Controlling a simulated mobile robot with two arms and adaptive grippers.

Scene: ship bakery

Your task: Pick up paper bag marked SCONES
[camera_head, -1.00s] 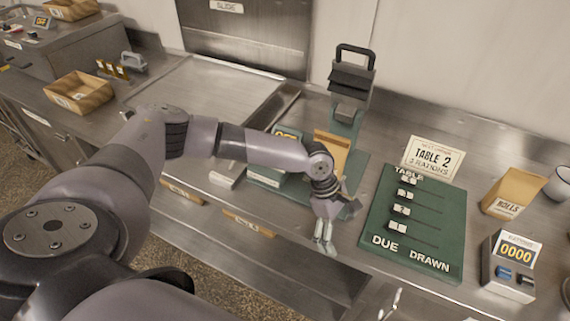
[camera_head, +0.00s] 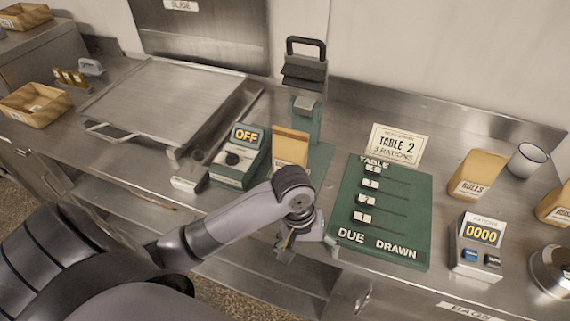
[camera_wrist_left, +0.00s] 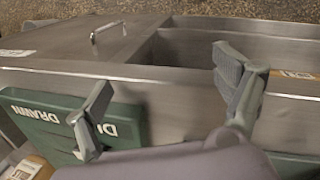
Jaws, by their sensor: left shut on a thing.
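No bag in view has a readable SCONES label. A tan paper bag (camera_head: 290,148) stands upright beside the green sealer-like device (camera_head: 305,118), its lower part close behind my left arm. Another bag (camera_head: 476,176) reads ROLLS. A third (camera_head: 556,207) is cut off at the right edge. My left gripper (camera_head: 287,243) points down at the counter's front edge, in front of the tan bag and apart from it. In the left wrist view its fingers (camera_wrist_left: 165,88) stand apart over the counter's metal front; what they hold cannot be made out. My right gripper is not in view.
A green board (camera_head: 385,238) marked DUE and DRAWN lies right of the gripper, with a TABLE 2 card (camera_head: 398,146) behind it. A RATIONS counter (camera_head: 478,245) and white cup (camera_head: 526,160) stand farther right. A green OFF box (camera_head: 238,160) and metal tray (camera_head: 165,95) are left.

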